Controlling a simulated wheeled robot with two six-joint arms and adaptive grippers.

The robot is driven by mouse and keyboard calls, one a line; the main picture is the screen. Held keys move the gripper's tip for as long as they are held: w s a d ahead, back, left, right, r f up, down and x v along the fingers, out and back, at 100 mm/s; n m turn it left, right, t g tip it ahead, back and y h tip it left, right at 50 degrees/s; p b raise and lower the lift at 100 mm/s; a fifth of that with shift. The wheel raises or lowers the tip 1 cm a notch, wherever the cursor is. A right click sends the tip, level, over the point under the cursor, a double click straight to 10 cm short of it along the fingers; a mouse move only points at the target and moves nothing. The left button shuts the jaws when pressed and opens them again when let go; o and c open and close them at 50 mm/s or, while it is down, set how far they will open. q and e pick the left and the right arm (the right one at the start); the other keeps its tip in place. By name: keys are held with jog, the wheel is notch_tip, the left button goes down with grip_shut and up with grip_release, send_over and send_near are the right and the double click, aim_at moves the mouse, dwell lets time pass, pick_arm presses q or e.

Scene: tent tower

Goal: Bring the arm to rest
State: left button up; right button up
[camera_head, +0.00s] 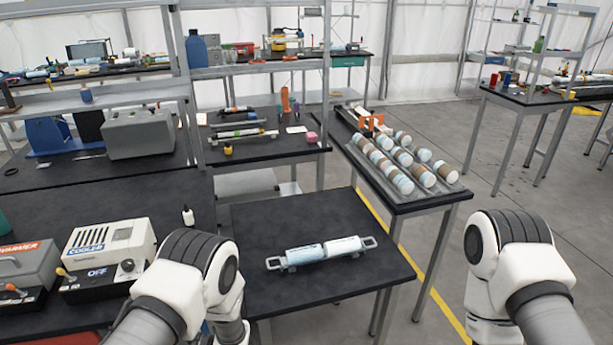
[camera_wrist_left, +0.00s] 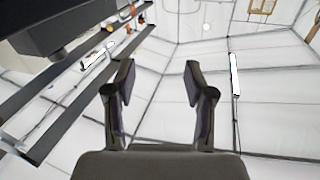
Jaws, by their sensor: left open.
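My left arm comes in at the lower left of the head view, beside the near black table (camera_head: 350,283). Its gripper is outside that view. In the left wrist view my left gripper (camera_wrist_left: 158,85) is open, with nothing between its two fingers, and faces the white tent wall and roof. My right arm stands at the lower right of the head view, over the floor; its gripper does not show.
A handled holder with light-blue cylinders (camera_head: 305,252) lies on the near table. A cooler box (camera_head: 105,255) stands left. A tray of several cylinders (camera_head: 445,188) lies on the table behind. Open floor (camera_head: 530,190) is at right.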

pick_arm(q)
jog(key=s+a+f+m+t+h+b, duration=0.2)
jog(key=f+m+t+h, duration=0.1)
jog(key=f+m+h, duration=0.15)
jog(key=s+a+f+m+t+h+b, duration=0.1)
jog(key=s+f+m+t+h, duration=0.1)
jog(key=f+m+t+h, duration=0.25)
jog(key=s+d+f+m+g+h, duration=0.3)
jog(key=s+d, duration=0.3)
jog(key=s, duration=0.2)
jog(key=s+d+f+m+g+h, duration=0.4)
jog(key=s+d+h, duration=0.2)
jog(key=s, duration=0.3)
jog(key=shift+d, duration=0.6)
pick_arm(e)
jog(key=f, duration=0.3)
jog(key=shift+s+d+f, duration=0.1)
jog(key=shift+s+f, duration=0.25)
jog(key=shift+s, duration=0.05)
pick_arm(q)
jog(key=shift+w+a, duration=0.1)
pick_arm(e)
jog(key=shift+w, duration=0.1)
